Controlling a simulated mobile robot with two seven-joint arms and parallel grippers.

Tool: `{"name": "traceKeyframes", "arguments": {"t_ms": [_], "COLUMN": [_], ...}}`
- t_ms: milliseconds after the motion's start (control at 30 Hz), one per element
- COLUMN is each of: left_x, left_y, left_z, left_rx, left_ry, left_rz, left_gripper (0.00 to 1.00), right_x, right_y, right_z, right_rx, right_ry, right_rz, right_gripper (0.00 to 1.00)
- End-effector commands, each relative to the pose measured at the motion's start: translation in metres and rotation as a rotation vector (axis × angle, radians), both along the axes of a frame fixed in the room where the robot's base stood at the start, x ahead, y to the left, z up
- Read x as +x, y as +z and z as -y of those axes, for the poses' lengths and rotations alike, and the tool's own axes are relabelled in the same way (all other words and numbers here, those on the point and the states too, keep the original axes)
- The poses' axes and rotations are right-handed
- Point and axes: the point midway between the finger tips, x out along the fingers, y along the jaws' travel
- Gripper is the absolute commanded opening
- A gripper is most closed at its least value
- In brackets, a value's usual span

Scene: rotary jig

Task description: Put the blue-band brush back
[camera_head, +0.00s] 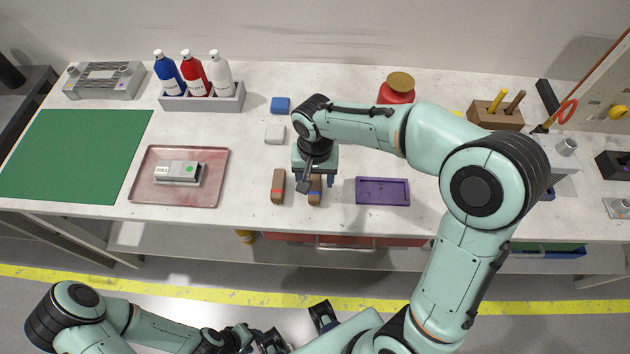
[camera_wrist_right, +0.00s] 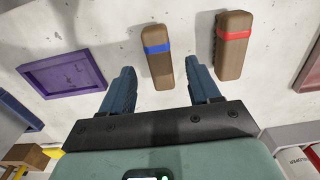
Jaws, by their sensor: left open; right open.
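The blue-band brush (camera_head: 314,190) is a brown block with a blue band, lying on the bench and partly hidden by my right gripper. In the right wrist view the blue-band brush (camera_wrist_right: 158,58) lies between and just beyond the open fingers. My right gripper (camera_wrist_right: 163,85) is open and empty, and in the head view it (camera_head: 316,180) is over that brush. A red-band brush (camera_head: 278,186) lies just to the left, and it also shows in the right wrist view (camera_wrist_right: 233,45). My left gripper (camera_head: 255,338) is low at the bottom, away from the bench.
A purple tray (camera_head: 383,191) lies empty right of the brushes. A red tray (camera_head: 190,199) with a grey block is at left, beside a green mat (camera_head: 75,155). Blue and white blocks lie behind. A red jar (camera_head: 396,92) stands at the back.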

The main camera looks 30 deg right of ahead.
Motion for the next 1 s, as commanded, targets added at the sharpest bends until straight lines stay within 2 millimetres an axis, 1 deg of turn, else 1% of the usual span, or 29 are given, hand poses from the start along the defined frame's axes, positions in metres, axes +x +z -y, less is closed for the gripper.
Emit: {"name": "traceKeyframes", "arguments": {"t_ms": [33,200,300,400,567,1000], "left_x": [0.001,0.004,0.005,0.006,0.007,0.006], "left_y": [0.003,0.009,0.011,0.013,0.013,0.013], "left_z": [0.0,0.0,0.0,0.0,0.0,0.0], "left_rx": [-0.001,0.0,0.0,0.0,0.0,0.0], "left_ry": [0.0,-0.001,0.0,0.0,0.0,0.0], "left_rz": [0.002,0.005,0.006,0.007,0.008,0.007], "left_gripper": [0.43,0.43,0.43,0.43,0.43,0.43], "right_x": [0.002,0.001,0.001,0.001,0.0,0.0], "right_y": [0.015,0.051,0.068,0.078,0.085,0.085], "right_z": [0.0,0.0,0.0,0.0,0.0,0.0], "right_rx": [0.001,0.0,0.001,0.0,0.001,0.001], "right_ry": [0.0,0.001,0.001,0.001,0.0,0.001], "right_rz": [0.006,0.005,0.004,0.001,-0.001,-0.001], "right_gripper": [0.62,0.62,0.62,0.62,0.62,0.62]}}
